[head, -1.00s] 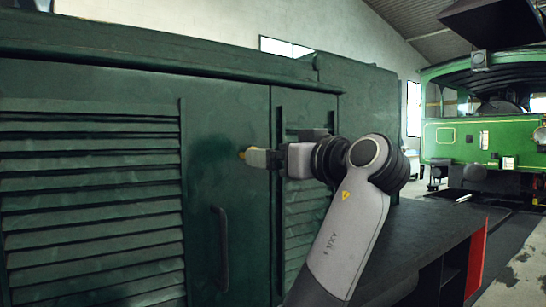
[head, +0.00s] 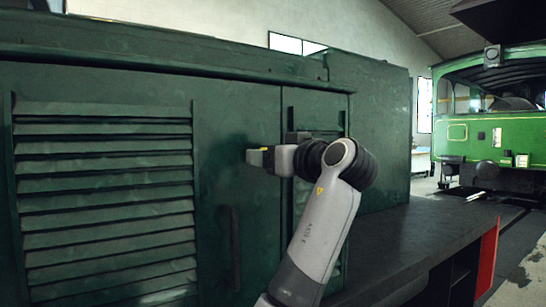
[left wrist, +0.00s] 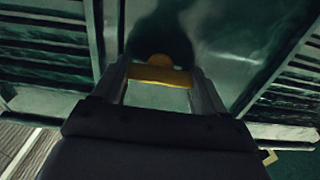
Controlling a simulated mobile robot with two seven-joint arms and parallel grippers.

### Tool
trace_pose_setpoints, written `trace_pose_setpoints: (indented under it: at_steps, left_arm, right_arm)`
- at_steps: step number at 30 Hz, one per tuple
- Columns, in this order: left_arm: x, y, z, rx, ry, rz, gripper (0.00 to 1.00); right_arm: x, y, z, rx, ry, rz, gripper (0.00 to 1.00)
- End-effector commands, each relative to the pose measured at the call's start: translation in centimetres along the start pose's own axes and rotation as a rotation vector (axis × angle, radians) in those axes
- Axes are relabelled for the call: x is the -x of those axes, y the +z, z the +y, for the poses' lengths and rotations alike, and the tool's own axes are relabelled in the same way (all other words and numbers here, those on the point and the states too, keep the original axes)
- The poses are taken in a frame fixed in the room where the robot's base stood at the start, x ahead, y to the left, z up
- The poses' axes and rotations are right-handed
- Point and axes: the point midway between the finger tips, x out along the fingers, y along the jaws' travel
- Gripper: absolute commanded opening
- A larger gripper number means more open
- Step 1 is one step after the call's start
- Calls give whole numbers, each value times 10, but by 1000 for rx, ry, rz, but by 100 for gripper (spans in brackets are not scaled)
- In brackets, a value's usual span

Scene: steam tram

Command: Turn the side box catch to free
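The side box catch (left wrist: 160,74) is a yellow bar with a rounded yellow part behind it, on the dark green box door (head: 232,130). In the left wrist view it lies crosswise between the two fingers of my left gripper (left wrist: 160,84), its ends against both fingers. In the head view the same gripper (head: 258,157) is at the door, just left of a door seam, with a small yellow patch of the catch (head: 264,148) showing at the fingertips. The fingers hide most of the catch there. My right gripper is in neither view.
A dark vertical handle (head: 235,248) sits on the door below the gripper. Louvres (head: 105,200) cover the door's left part. A dark ledge (head: 425,240) runs along the right. A green tram (head: 500,140) stands in the background at right.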

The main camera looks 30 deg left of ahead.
Motion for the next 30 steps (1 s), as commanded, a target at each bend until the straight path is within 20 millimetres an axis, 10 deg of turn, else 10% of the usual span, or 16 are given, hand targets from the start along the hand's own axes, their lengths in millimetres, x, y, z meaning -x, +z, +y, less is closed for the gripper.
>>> trace_pose_setpoints:
  at_steps: [30]
  left_arm:
    - [1,-4,0,-631,0,1,42]
  right_arm:
    - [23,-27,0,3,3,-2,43]
